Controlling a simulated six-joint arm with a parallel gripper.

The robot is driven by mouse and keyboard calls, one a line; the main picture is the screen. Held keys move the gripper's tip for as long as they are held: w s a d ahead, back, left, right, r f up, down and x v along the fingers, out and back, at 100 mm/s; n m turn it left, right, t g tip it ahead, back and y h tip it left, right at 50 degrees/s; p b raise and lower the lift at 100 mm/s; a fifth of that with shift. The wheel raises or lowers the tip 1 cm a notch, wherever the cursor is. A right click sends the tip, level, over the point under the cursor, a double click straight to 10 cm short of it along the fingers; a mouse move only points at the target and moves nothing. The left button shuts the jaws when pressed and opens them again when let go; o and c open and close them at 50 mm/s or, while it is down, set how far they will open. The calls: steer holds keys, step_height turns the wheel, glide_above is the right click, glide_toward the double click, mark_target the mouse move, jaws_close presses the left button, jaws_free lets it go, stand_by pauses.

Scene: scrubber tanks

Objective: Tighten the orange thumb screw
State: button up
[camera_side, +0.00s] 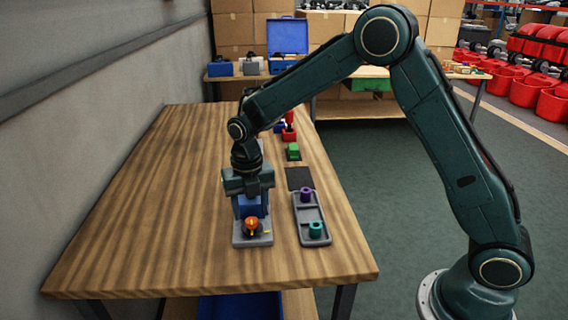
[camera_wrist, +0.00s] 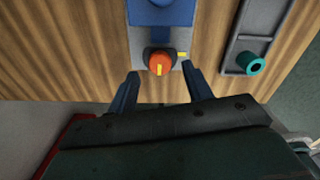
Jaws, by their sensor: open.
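The orange thumb screw (camera_side: 251,224) sits on the front part of a grey base plate (camera_side: 264,240), in front of a blue block (camera_side: 243,206). It also shows in the wrist view (camera_wrist: 160,63), with a yellow line on its knob and a yellow mark (camera_wrist: 182,54) on the plate beside it. My gripper (camera_wrist: 158,82) is open and empty. In the wrist view its two blue fingers stand left and right, just short of the screw, with the knob between their lines. In the side view my gripper hangs over the blue block, and its fingertips are hard to make out.
A grey tray (camera_side: 298,225) holding a purple ring (camera_side: 306,194) and a teal ring (camera_side: 316,230) stands close to the right. The table's left side is clear.

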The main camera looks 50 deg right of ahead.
mark_target(252, 225)
steer(key=shift+f, duration=1.35)
steer(key=c, duration=1)
